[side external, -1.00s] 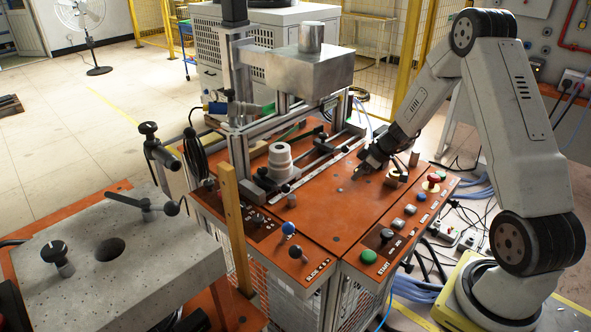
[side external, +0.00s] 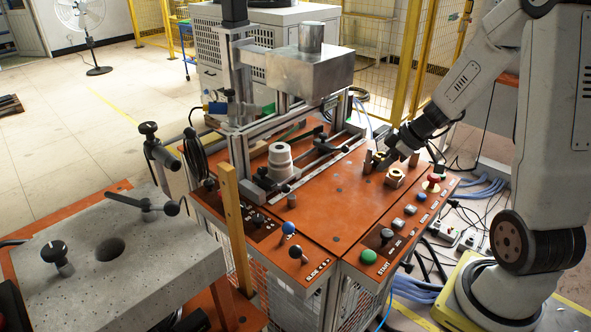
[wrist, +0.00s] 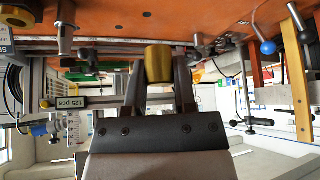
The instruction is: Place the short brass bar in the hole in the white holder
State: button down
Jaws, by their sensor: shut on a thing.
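The short brass bar (wrist: 158,64) is a plain cylinder between the two fingertips of my gripper (wrist: 159,82) in the wrist view. My gripper is shut on it. In the side view, my gripper (side external: 378,161) is over the right rear part of the orange bench, and the bar shows only as a small brass patch between the fingers. The white holder (side external: 281,160) is a stepped, upright round piece left of my gripper, below the metal press head. The bar is well apart from the holder.
A brass nut piece (side external: 395,177) sits beside my gripper. The press head (side external: 310,68) and its frame rise behind the holder, with a rail and black handles near it. Buttons (side external: 369,256) and knobs line the front edge. The orange top (side external: 335,205) between is mostly clear.

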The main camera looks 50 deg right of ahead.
jog(key=shift+s+a+r, duration=0.25)
jog(key=shift+s+r, duration=0.05)
jog(key=shift+s, duration=0.3)
jog(key=shift+s+a+r, duration=0.25)
jog(key=shift+s, duration=0.3)
jog(key=shift+s+a+r, duration=0.25)
jog(key=shift+s+r, duration=0.05)
jog(key=shift+s, duration=0.3)
jog(key=shift+w+a, duration=0.1)
jog(key=w+a+m+h, duration=0.2)
jog(key=w+a+m, duration=0.2)
jog(key=w+a, duration=0.7)
jog(key=shift+w+t+h, duration=0.3)
jog(key=shift+w, duration=1.15)
jog(key=shift+a, duration=0.15)
